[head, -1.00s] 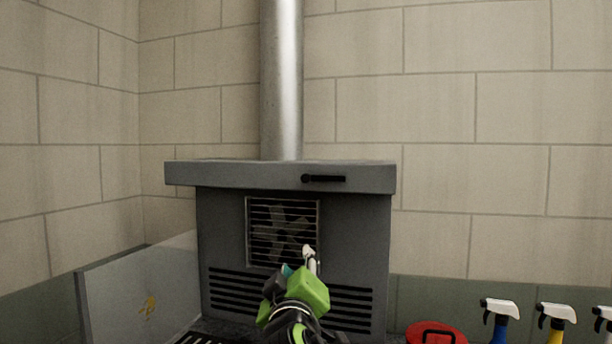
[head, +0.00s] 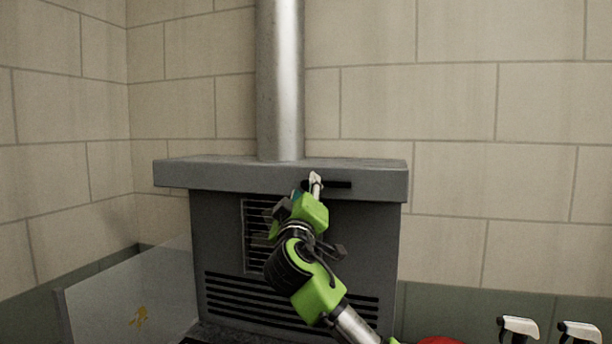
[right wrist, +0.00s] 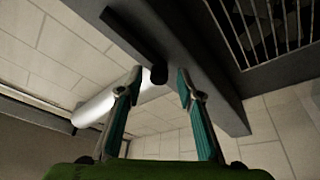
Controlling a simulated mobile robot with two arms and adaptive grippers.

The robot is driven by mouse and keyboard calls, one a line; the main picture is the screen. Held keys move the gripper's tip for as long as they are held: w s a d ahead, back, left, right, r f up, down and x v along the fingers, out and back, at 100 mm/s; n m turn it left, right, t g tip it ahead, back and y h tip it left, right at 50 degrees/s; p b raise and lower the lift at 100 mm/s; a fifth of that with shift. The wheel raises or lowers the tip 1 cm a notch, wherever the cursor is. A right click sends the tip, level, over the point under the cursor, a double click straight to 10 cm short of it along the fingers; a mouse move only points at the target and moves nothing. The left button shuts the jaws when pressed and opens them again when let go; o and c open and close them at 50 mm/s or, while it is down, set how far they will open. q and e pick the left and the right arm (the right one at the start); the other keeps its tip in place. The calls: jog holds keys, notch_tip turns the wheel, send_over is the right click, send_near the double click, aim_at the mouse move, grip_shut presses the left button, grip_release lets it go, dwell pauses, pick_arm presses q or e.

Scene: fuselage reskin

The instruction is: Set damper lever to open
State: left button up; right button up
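The damper lever (head: 338,184) is a short black bar lying level on the front edge of the grey hood (head: 230,174). Its round pivot end is at the left and its bar points right. My right gripper (head: 315,180) is up at the lever's left end and covers it in the head view. In the right wrist view the lever (right wrist: 132,38) runs to a round black knob near the space between the fingertips. The right gripper (right wrist: 160,84) is open there, a finger on each side. I cannot tell whether it touches the lever. My left gripper is not in view.
A metal flue pipe (head: 280,80) rises from the hood. Below are a grille (head: 256,225) and slotted vents (head: 235,298). A clear panel (head: 125,295) stands at the left. Spray bottles (head: 518,327) and a red object (head: 440,341) are at the lower right.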

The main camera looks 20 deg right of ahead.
jog(key=shift+w+d+r, duration=0.2)
jog(key=shift+w+r, duration=0.2)
jog(key=shift+w, duration=0.05)
jog(key=shift+w+r+p, duration=0.1)
jog(key=shift+w+p, duration=0.15)
jog(key=shift+p, duration=0.05)
jog(key=shift+w+d, duration=0.15)
jog(key=shift+w, duration=0.2)
grip_shut()
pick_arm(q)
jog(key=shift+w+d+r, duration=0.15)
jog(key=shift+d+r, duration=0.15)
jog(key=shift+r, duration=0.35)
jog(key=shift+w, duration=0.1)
